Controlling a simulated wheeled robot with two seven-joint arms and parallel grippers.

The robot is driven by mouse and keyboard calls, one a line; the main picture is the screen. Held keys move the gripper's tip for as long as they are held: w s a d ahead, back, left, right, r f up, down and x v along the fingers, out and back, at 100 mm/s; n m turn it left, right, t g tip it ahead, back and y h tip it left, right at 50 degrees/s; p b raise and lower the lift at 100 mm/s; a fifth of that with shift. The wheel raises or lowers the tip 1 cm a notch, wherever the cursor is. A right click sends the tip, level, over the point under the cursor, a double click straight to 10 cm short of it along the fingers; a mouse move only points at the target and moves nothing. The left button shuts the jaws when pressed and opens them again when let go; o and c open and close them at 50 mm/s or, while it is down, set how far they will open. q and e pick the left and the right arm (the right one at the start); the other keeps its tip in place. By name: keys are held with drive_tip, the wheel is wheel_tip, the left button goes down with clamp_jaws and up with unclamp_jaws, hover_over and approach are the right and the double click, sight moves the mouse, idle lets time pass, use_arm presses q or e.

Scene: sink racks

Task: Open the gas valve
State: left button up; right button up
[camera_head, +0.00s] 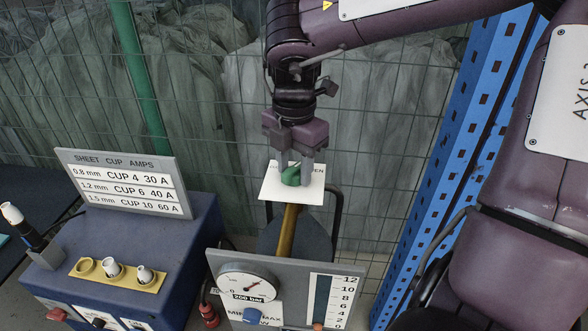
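A green valve knob (291,177) sits on a white card (284,194). The card has lettering along its top edge, and the only part I can read ends in "EN". My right gripper (295,169) reaches down from above, with one finger on each side of the knob. The fingers look close to the knob or touching it, but I cannot tell whether they are clamped on it. The fingers and the gripper body hide part of the knob and the card's lettering. A brass-coloured tube (288,232) runs down from below the card. My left gripper is not in view.
A grey panel with a round gauge (247,287), a blue knob (251,316) and a scale (334,300) stands in front. A blue box (180,240) with an amps sign (125,181) is at left. A wire fence and a blue post (450,150) stand behind.

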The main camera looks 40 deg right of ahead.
sight(294, 167)
drive_tip(key=c, duration=0.7)
drive_tip(key=shift+m+b, duration=0.5)
drive_tip(key=shift+m, duration=0.4)
drive_tip(key=o, duration=0.7)
drive_tip(key=shift+r, duration=0.1)
drive_tip(key=shift+r+p, duration=2.15)
drive_tip(key=shift+r, duration=0.35)
drive_tip(key=shift+f, duration=0.1)
